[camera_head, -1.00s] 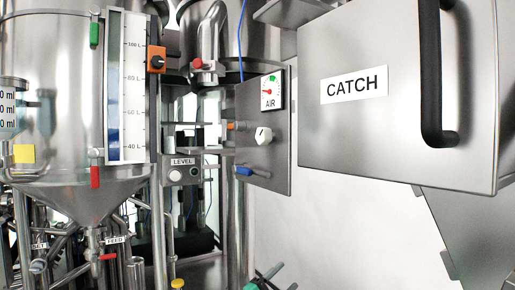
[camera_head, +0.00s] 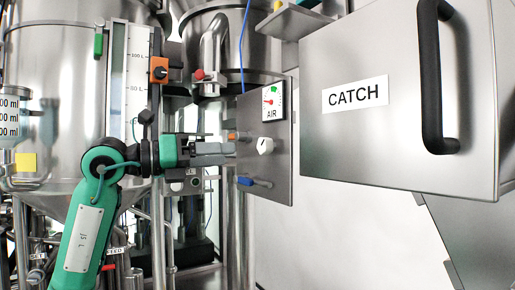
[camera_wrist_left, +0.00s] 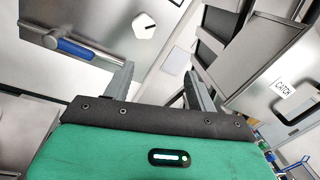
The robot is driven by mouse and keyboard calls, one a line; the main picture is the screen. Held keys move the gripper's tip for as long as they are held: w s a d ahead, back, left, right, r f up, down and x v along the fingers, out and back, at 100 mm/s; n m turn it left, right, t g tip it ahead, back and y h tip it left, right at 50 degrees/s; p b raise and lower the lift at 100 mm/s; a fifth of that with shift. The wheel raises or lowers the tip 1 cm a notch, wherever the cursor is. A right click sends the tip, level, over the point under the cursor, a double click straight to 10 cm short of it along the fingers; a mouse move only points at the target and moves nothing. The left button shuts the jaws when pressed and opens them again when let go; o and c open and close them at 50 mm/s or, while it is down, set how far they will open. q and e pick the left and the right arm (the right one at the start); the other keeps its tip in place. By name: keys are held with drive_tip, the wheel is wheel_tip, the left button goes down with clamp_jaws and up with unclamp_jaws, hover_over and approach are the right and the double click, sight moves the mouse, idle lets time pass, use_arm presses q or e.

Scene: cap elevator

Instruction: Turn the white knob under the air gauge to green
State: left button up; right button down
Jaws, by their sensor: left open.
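The white knob (camera_head: 265,146) is on a metal panel (camera_head: 280,170) under the round air gauge (camera_head: 272,102). The gauge has a green part at its upper right, and its small red needle seems to point left. My left gripper (camera_head: 232,155) is open and empty, just left of the knob and apart from it. In the left wrist view the knob (camera_wrist_left: 144,26) is beyond the fingertips of the gripper (camera_wrist_left: 159,72), with a gap between. My right gripper is out of view.
A blue-handled valve (camera_head: 252,182) sits below the knob, also in the left wrist view (camera_wrist_left: 75,48). An orange fitting (camera_head: 236,137) is at the panel's left edge. The CATCH box (camera_head: 400,140) juts out at right. A tank (camera_head: 60,110) stands at left.

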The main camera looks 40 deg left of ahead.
sight(261, 147)
use_arm(q)
drive_tip(key=w+p, duration=0.2)
drive_tip(key=w, duration=0.1)
drive_tip(key=w+r+n+y+p, duration=0.1)
drive_tip(key=w+p, duration=0.2)
drive_tip(key=w+y+p, duration=0.1)
drive_tip(key=w+p, duration=0.1)
drive_tip(key=w, duration=0.2)
drive_tip(key=shift+d+r+t, duration=0.3)
drive_tip(key=shift+r, duration=0.1)
drive_tip(key=shift+w+d+f+p, duration=0.2)
drive_tip(key=shift+w+p, duration=0.25)
drive_tip(key=shift+w, duration=0.1)
drive_tip(key=shift+c, duration=0.9)
drive_tip(key=c, duration=0.8)
